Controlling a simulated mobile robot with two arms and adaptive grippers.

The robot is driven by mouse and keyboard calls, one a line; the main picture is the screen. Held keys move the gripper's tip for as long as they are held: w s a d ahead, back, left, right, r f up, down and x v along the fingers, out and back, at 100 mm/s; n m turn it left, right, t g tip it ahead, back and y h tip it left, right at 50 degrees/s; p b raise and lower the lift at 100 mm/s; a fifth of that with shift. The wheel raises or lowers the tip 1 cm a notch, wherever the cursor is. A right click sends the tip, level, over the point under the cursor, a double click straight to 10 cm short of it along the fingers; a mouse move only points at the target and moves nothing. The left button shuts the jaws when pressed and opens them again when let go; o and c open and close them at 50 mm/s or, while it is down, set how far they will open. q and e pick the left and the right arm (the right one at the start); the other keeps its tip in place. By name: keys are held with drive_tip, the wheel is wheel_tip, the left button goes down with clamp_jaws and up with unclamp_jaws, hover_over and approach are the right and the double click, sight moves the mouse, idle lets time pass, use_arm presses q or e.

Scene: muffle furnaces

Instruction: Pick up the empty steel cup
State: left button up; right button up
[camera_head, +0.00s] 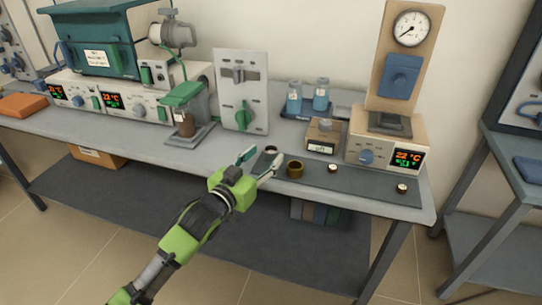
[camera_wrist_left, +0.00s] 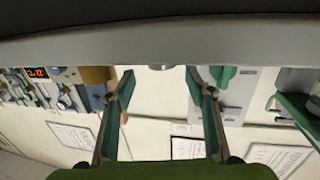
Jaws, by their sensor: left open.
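A small steel-looking cup (camera_head: 270,150) with a dark inside stands at the left end of the dark mat (camera_head: 375,186) on the bench. I cannot tell whether a finger touches the cup. The open fingers also show in the left wrist view (camera_wrist_left: 160,82), where I cannot clearly make out the cup. My right gripper is not in view.
Two small round pieces, one near the middle (camera_head: 332,168) and one at the right (camera_head: 402,188), sit on the mat. A small labelled box (camera_head: 323,135) and a furnace unit (camera_head: 388,140) stand behind. A grey panel (camera_head: 241,90) stands behind the gripper. The bench's left front is clear.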

sight(268, 153)
use_arm(q)
drive_tip(key=shift+f+b+x, duration=0.15)
drive_tip(key=shift+b+x, duration=0.1)
drive_tip(key=shift+x, duration=1.1)
drive_tip(key=shift+f+b+x, duration=0.1)
drive_tip(key=shift+b+x, duration=0.15)
drive_tip(key=shift+x, duration=1.05)
drive_tip(key=shift+a, duration=0.15)
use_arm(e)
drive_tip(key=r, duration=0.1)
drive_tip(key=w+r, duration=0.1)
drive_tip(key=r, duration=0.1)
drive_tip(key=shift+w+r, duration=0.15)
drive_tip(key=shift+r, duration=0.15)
use_arm(q)
drive_tip(key=shift+c, duration=0.3)
drive_tip(key=c, duration=1.2)
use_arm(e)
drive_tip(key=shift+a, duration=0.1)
